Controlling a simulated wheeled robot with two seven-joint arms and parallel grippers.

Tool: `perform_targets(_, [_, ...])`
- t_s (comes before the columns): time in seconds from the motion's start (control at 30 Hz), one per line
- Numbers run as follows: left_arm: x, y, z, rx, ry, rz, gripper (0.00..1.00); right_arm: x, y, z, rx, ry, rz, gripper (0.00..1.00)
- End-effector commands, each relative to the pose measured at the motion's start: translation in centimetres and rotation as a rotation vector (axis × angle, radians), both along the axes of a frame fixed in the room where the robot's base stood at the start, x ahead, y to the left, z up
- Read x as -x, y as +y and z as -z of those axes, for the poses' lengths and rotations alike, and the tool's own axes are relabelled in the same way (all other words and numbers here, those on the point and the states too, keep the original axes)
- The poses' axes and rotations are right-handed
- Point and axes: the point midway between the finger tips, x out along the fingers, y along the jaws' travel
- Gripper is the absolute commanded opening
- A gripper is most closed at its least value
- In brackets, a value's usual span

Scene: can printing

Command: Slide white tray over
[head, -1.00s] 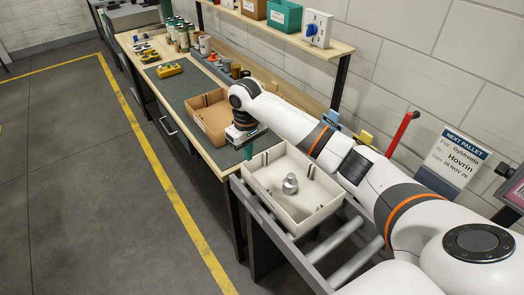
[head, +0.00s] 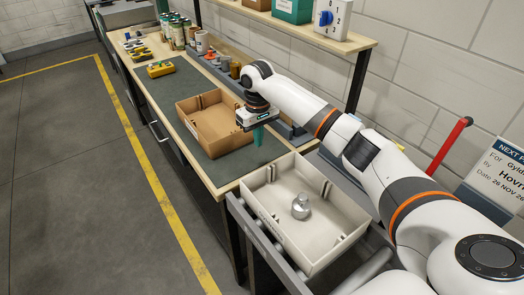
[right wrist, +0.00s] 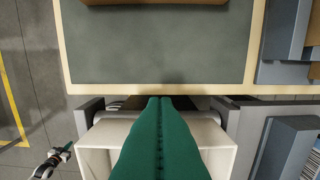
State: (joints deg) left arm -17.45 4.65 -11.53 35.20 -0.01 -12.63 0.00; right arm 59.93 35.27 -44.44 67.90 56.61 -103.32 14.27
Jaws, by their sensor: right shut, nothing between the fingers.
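The white tray (head: 272,226) sits on the roller conveyor at the near end of the bench, with a silver metal weight (head: 300,207) standing in it. My right gripper (head: 258,140) has green fingers, shut and empty, pointing down above the bench mat between the brown box and the tray. In the right wrist view the fingers (right wrist: 160,105) cover the middle of the tray (right wrist: 97,140), whose pale walls show on both sides. What appears to be my left gripper (right wrist: 64,150) is small at the lower left of that view; its jaw opening is unclear.
A brown box (head: 204,133) stands on the green-grey bench mat (head: 176,85). A yellow block (head: 160,69) and several cans (head: 177,33) are further back. Conveyor rails (head: 262,240) flank the tray. A shelf and wall bound the right; the floor at left is clear.

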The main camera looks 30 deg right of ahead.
Motion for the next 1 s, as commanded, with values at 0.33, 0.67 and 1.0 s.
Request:
perform_targets(0.33, [-0.7, -0.1, -1.5, 0.001, -0.011, -0.001, 0.0, 0.2, 0.0, 6.9, 0.001, 0.005, 0.001, 0.0])
perform_targets(0.67, [-0.8, -0.1, -3.7, 0.002, -0.013, -0.002, 0.0, 3.2, -0.3, 8.5, 0.003, 0.001, -0.002, 0.0])
perform_targets(1.0, [-0.7, -0.1, -3.9, 0.002, -0.012, -0.002, 0.0, 4.1, -0.3, 8.8, 0.0, 0.001, -0.001, 0.0])
